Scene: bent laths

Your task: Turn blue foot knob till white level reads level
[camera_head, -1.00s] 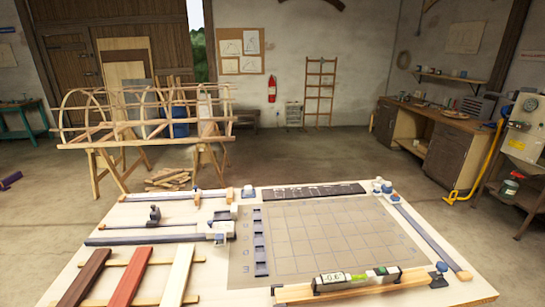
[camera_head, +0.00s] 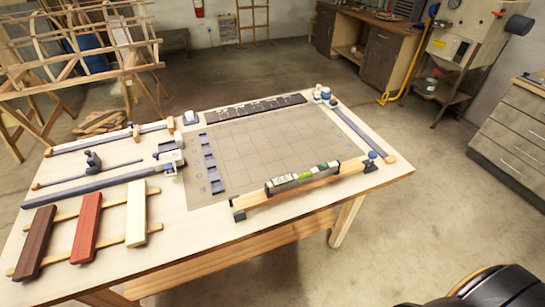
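The white level (camera_head: 284,181), with green patches, lies on top of a wooden beam (camera_head: 322,184) near the right front of the workbench. Its bubble is too small to read. The blue foot knob (camera_head: 372,154) is at the beam's right end, on a dark bracket. A dark block (camera_head: 238,213) sits at the beam's left end.
The workbench (camera_head: 200,250) carries a gridded grey mat (camera_head: 255,140), long clamps on the left, and three coloured laths such as the red one (camera_head: 87,228). Open floor (camera_head: 440,190) lies right of the bench. A grey drawer cabinet (camera_head: 515,145) stands at the far right.

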